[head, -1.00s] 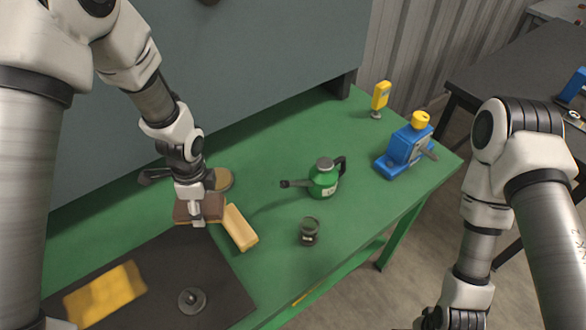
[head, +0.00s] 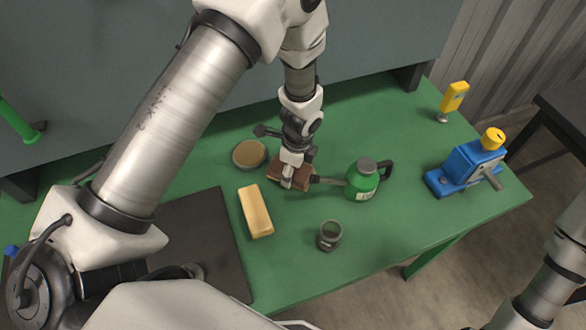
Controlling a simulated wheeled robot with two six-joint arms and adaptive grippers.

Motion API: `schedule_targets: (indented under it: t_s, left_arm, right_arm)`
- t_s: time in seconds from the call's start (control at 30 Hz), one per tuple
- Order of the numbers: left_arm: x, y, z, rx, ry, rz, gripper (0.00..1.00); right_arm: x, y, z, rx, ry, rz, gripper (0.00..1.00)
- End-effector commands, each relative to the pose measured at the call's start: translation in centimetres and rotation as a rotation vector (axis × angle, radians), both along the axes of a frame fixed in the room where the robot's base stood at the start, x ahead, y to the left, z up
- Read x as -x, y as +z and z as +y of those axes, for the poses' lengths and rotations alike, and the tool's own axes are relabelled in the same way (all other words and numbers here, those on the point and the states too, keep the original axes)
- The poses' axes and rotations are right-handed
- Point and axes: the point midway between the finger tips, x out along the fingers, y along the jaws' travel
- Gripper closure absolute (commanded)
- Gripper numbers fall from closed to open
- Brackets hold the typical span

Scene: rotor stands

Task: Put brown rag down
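The brown rag (head: 283,174) is a folded brown piece near the middle of the green bench in the head view. My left gripper (head: 290,182) points down over it and is shut on it, covering part of it. The rag is between the round tan tin and the green oil can, close to the can's spout. I cannot tell whether its underside touches the bench. My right arm shows at the lower right edge, with its gripper outside the picture.
The green oil can (head: 361,183) is right of the rag, and the tan tin (head: 249,153) is left. A yellow block (head: 256,212), dark jar (head: 329,236) and dark mat (head: 195,225) are nearer. A blue machine (head: 467,166) and yellow device (head: 453,98) stand right.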

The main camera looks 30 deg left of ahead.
Motion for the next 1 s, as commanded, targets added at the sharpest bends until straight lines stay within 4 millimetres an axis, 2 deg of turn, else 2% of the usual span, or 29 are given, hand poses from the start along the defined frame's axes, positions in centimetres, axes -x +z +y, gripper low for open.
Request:
schedule_targets:
  t_s: [0.37, 0.4, 0.47, 0.8, 0.9, 1.0]
  left_arm:
    - [0.0, -0.8, 0.0, 0.000, 0.000, 0.000, 0.85]
    - [0.0, -0.8, 0.0, 0.000, 0.000, -0.001, 0.28]
    - [0.0, -0.7, 0.0, 0.000, 0.000, -0.001, 0.09]
    - [0.0, -0.5, 0.0, 0.000, 0.000, -0.001, 0.09]
    - [-0.1, 0.4, 0.0, 0.000, 0.002, -0.003, 0.09]
    - [-0.2, 2.4, -0.2, 0.000, 0.001, -0.005, 0.09]
  right_arm:
    - [0.0, -0.2, 0.0, 0.000, 0.000, 0.000, 0.00]
    - [0.0, -0.2, 0.0, 0.000, 0.000, 0.001, 0.00]
    - [0.0, -0.2, 0.0, 0.000, 0.000, 0.000, 0.00]
    - [0.0, 0.0, 0.0, 0.000, 0.000, 0.000, 0.00]
    - [0.0, 0.1, 0.0, 0.000, 0.000, 0.000, 0.00]
    - [0.0, 0.2, 0.0, 0.000, 0.000, 0.000, 0.00]
